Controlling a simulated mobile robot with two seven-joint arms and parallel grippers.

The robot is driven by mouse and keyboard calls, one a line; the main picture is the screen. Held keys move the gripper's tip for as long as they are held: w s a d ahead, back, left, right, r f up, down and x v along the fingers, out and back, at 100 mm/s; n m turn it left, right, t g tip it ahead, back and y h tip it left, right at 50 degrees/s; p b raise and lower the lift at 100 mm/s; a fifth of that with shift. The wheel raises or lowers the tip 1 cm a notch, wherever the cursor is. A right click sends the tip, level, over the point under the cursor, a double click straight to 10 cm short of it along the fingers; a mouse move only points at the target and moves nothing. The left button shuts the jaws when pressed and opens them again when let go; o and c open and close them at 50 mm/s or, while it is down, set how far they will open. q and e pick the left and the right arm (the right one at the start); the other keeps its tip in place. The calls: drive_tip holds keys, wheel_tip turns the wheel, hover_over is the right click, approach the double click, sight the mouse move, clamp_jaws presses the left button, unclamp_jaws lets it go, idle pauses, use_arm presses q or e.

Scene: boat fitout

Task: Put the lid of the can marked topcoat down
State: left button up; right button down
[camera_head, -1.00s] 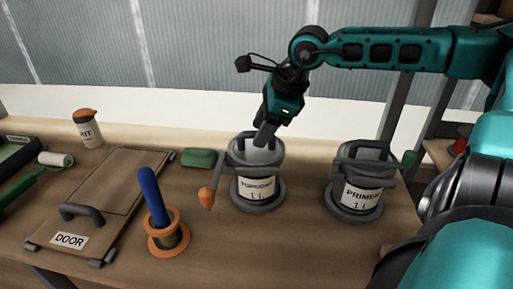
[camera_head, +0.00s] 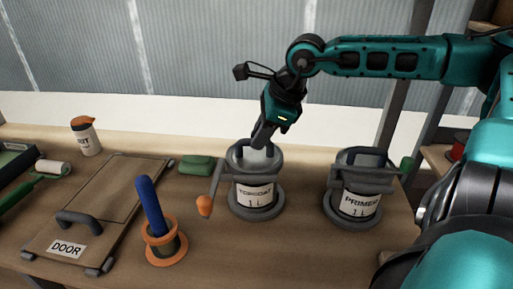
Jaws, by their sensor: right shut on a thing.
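The can marked topcoat (camera_head: 254,198) stands upright in a grey round base on the bench, with a crank arm ending in an orange knob (camera_head: 205,206) on its left. My right gripper (camera_head: 260,139) reaches down from above to the top of this can and is shut on the lid (camera_head: 240,154). The fingers hide much of the lid and its grip. The lid is at the can's mouth; I cannot tell whether it sits fully flat. My left gripper is not in view.
The primer can (camera_head: 360,203) with a green knob (camera_head: 407,164) stands to the right. A blue-handled tool in an orange-rimmed holder (camera_head: 166,251), a green block (camera_head: 196,165), the door panel (camera_head: 105,205) and an orange-capped bottle (camera_head: 86,137) are to the left.

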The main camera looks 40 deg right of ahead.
wheel_tip(320, 180, up, 9)
drive_tip(key=d+f+m+g+h+b, duration=0.2)
drive_tip(key=d+m+h+b, duration=0.55)
drive_tip(key=d+m, duration=0.95)
drive_tip(key=shift+n+y, duration=0.75)
drive_tip(key=shift+n, duration=0.05)
drive_tip(key=f+b, duration=0.1)
drive_tip(key=f, duration=0.5)
drive_tip(key=d+f+b, duration=0.1)
drive_tip(key=f+b, duration=0.1)
drive_tip(key=f, duration=0.4)
drive_tip(key=f+b, duration=0.2)
drive_tip(key=f, duration=0.4)
drive_tip(key=shift+w+d+f, duration=0.3)
drive_tip(key=shift+d+f, duration=0.05)
drive_tip(key=shift+f, duration=0.2)
use_arm(q)
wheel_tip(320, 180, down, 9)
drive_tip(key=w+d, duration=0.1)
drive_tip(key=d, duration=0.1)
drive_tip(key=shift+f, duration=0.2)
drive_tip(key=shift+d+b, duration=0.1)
drive_tip(key=shift+b, duration=0.2)
